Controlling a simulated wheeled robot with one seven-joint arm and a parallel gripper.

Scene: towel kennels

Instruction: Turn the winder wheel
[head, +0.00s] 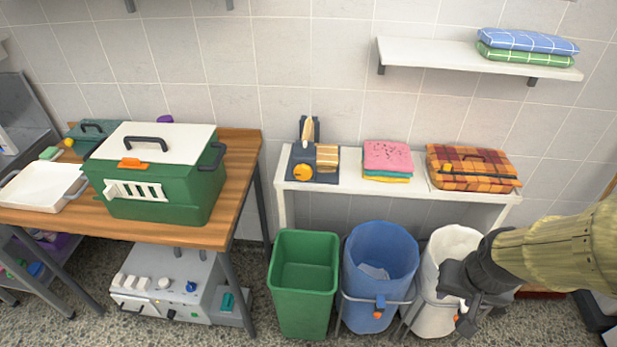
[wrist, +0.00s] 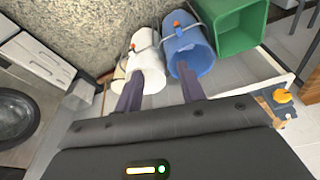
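The winder (head: 316,158) stands at the left end of the white bench, a dark base with a pale wooden roll and an upright part. A round orange-yellow knob (head: 302,172), which looks like its wheel, is on the front left; it also shows at the right edge of the wrist view (wrist: 283,97). My gripper (head: 458,300) is at the right in front of the white bin, well right of and below the winder. In the wrist view its two fingers (wrist: 159,90) are apart with nothing between them. Nothing touches the knob.
The white bench (head: 345,186) also holds folded pink cloths (head: 388,156) and a plaid bundle (head: 470,167). A green bin (head: 304,285), a blue bin (head: 378,260) and a white bin (head: 436,262) stand before it. A wooden table (head: 238,165) with a green carrier (head: 165,195) is left.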

